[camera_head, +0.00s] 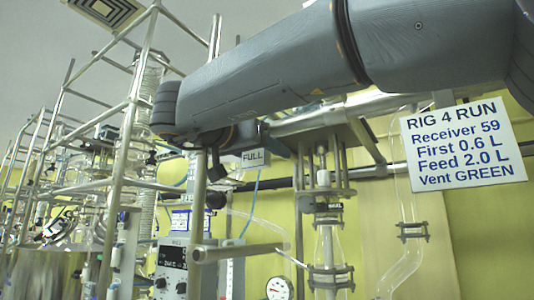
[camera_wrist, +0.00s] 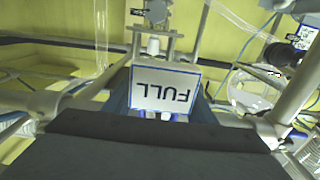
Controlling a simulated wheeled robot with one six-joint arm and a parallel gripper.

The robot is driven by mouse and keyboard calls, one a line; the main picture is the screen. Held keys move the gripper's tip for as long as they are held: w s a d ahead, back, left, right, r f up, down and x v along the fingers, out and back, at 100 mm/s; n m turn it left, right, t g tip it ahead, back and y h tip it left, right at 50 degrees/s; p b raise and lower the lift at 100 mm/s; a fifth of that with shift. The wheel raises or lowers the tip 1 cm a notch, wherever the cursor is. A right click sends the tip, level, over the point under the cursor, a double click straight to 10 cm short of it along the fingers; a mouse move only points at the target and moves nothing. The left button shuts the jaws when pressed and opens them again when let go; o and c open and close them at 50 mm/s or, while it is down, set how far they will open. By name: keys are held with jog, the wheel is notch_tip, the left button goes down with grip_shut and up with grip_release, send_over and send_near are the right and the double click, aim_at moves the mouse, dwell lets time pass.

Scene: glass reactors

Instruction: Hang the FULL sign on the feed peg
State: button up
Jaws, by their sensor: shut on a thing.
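The FULL sign (camera_head: 253,158) is a small white plate with dark letters, up under my forearm in the head view. In the wrist view the FULL sign (camera_wrist: 166,91) has a blue edge and reads upside down. My gripper (camera_wrist: 163,112) is shut on it, with the sign standing out beyond the dark gripper body. The fingertips are mostly hidden behind the sign and that body. In the head view my gripper (camera_head: 232,160) is partly hidden and dark against the rig. I cannot pick out the feed peg for certain in either view.
A metal frame of rods (camera_head: 122,165) stands close on the left. Glassware with a clamp (camera_head: 330,275) stands right of the sign, near a round gauge (camera_head: 279,288). A control box (camera_head: 171,268) is below. A white RIG 4 RUN notice (camera_head: 462,143) is at right.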

jog(key=shift+f, duration=0.4)
dwell(0.7)
jog(key=o, duration=1.1)
jog(key=shift+c, duration=0.8)
jog(key=p+v, duration=0.3)
jog(key=v, duration=0.4)
dwell(0.5)
jog(key=shift+p, duration=0.3)
